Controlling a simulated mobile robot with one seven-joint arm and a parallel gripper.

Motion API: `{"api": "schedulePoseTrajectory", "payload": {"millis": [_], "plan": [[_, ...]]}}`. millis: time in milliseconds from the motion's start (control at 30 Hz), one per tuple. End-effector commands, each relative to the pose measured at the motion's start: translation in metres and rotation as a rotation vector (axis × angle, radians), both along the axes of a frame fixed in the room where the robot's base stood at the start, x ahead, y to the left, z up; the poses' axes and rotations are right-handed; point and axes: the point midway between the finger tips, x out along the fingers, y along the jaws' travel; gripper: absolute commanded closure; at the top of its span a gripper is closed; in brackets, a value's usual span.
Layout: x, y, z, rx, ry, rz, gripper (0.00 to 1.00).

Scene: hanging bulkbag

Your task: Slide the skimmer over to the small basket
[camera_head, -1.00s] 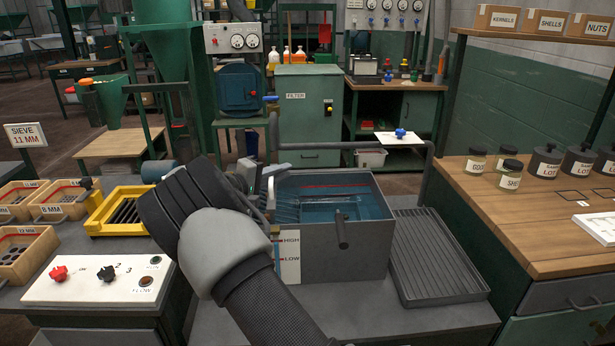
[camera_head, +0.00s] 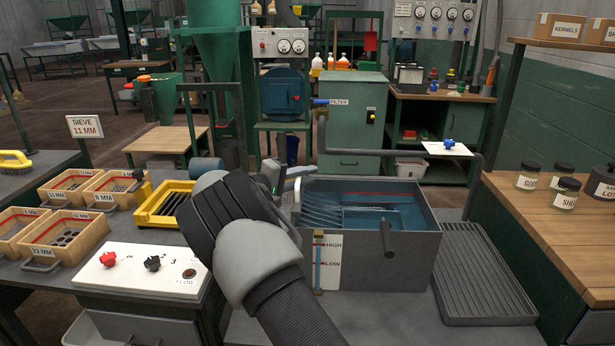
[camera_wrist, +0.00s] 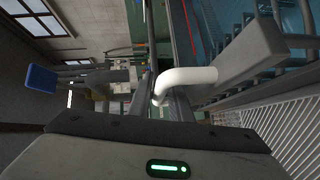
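A grey open-topped tank (camera_head: 400,247) of blue water stands ahead of me. Inside its left part is a slatted rack (camera_head: 322,208), which looks like the skimmer, partly under water. A pale box outline in the water (camera_head: 385,217) may be the small basket; I cannot tell surely. My gripper (camera_head: 273,176) is at the tank's left rim, largely hidden behind my own wrist. In the wrist view, my gripper (camera_wrist: 170,75) has its fingers apart, with a white bent handle (camera_wrist: 187,80) between them, close to the right finger. A firm hold on it does not show.
A ribbed drainboard (camera_head: 483,270) lies right of the tank. A yellow tray (camera_head: 165,205), a white control panel (camera_head: 140,268) and wooden sieve boxes (camera_head: 65,238) are on the left. A pipe (camera_head: 400,153) runs behind the tank.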

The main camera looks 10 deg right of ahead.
Motion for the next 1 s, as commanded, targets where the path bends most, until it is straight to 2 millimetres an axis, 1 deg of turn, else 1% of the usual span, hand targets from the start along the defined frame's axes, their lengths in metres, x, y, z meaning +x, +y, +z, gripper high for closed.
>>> {"api": "schedulePoseTrajectory", "payload": {"millis": [167,267,367,600,800,1000], "plan": [[-0.002,0.001,0.001,-0.001,0.0,-0.002,0.82],[-0.007,0.009,0.003,-0.001,0.0,-0.001,0.82],[-0.017,0.024,0.006,-0.001,0.001,0.001,0.82],[-0.049,0.073,0.014,-0.001,0.0,0.003,0.82],[-0.075,0.11,0.02,-0.001,0.0,0.002,0.82],[-0.092,0.134,0.023,0.0,0.0,0.001,0.82]]}}
